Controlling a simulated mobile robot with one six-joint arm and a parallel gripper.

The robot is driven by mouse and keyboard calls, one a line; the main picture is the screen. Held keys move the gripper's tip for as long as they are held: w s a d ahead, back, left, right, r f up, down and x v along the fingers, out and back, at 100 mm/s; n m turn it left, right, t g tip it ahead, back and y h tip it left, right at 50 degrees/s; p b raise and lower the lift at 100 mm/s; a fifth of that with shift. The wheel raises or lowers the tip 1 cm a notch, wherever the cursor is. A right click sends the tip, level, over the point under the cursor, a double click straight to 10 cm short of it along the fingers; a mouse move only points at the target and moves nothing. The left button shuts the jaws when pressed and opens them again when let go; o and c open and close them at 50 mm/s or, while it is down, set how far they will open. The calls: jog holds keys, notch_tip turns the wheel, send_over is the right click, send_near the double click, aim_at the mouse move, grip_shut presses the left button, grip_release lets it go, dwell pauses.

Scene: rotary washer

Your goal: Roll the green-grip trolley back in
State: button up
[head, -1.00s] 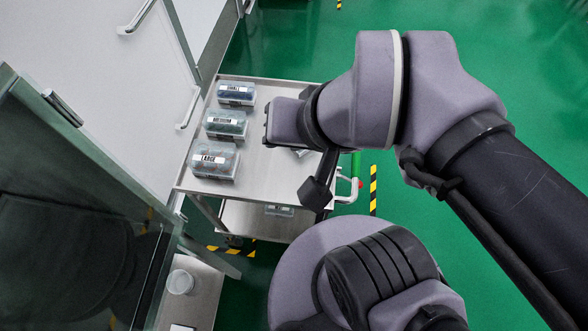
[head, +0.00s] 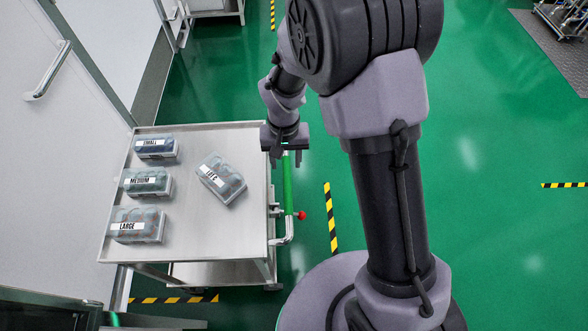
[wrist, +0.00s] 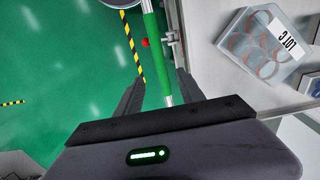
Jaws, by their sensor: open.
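The trolley (head: 255,195) is a steel cart with a flat top and a lower shelf. Its handle on the right side has a green grip (head: 288,185), with a red knob (head: 301,215) near its lower end. My gripper (head: 285,153) is open at the far end of the handle. In the wrist view the green grip (wrist: 155,48) runs between my two spread fingers (wrist: 158,95), with bare metal bar nearest the palm. The fingers look apart from the bar; I cannot tell how deep it sits between them.
Boxes labelled small (head: 156,149), medium (head: 148,182) and large (head: 138,225) stand along the trolley's left side, with a lot C box (head: 221,180) to their right. Striped tape (head: 331,218) marks the green floor. A pale door panel (head: 60,120) is at left; open floor is at right.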

aim_at(287, 183)
notch_tip(287, 183, down, 13)
jog(key=b, duration=0.4)
jog(key=shift+r, duration=0.15)
grip_shut()
dwell(1.0)
